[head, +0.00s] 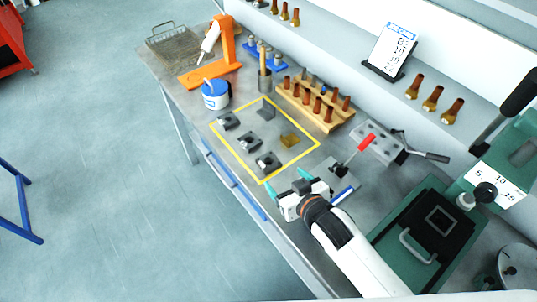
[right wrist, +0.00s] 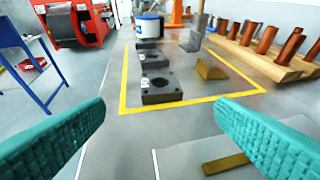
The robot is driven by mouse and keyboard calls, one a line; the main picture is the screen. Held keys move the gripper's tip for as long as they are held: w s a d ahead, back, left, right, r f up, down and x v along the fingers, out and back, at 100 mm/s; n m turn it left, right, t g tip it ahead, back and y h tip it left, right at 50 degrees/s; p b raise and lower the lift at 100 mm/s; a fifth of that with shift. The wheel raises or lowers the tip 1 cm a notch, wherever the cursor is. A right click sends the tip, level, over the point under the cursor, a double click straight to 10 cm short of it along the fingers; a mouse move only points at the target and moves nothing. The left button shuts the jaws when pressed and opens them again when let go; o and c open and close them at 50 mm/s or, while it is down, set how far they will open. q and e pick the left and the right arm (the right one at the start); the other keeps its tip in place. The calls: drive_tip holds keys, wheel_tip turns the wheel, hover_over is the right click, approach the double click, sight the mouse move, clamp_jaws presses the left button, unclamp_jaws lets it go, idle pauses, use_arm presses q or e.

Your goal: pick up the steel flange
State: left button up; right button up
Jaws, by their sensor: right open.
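Three dark grey square flange-like parts, each with a round bore, stand in a row inside a yellow outline on the bench. In the head view, the steel flange (head: 268,161) nearest my right gripper is at the outline's near end; the others are the middle one (head: 249,140) and the far one (head: 228,120). In the right wrist view the nearest flange (right wrist: 162,90) lies ahead between my fingers, apart from them. It shows small corner holes and a pale label. My right gripper (head: 291,184) is open and empty beside the outline's near corner. My left gripper is not in view.
A brass wedge (head: 289,141) and a grey angle bracket (head: 266,111) share the outline. A wooden rack (head: 318,106) of brown-handled pieces, a red-handled clamp (head: 366,143) and a blue-white tub (head: 215,95) stand around it. A brass bar (right wrist: 227,164) lies near my right finger.

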sight(267, 159)
drive_tip(key=x, duration=0.3)
drive_tip(key=shift+w+a, duration=0.1)
drive_tip(key=shift+w, duration=0.05)
drive_tip(key=p+x, duration=0.2)
drive_tip(key=x, duration=0.2)
drive_tip(key=shift+w, duration=0.35)
drive_tip(key=shift+w+a+f, duration=0.2)
drive_tip(key=shift+w+f, duration=0.05)
drive_tip(key=shift+w, duration=0.1)
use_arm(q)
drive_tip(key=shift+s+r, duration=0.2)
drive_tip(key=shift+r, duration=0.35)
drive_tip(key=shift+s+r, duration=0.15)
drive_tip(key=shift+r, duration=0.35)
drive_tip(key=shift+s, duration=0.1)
use_arm(e)
drive_tip(key=shift+c, duration=1.4)
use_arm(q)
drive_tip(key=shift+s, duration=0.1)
use_arm(e)
drive_tip(key=shift+r, duration=0.1)
drive_tip(key=c, duration=1.1)
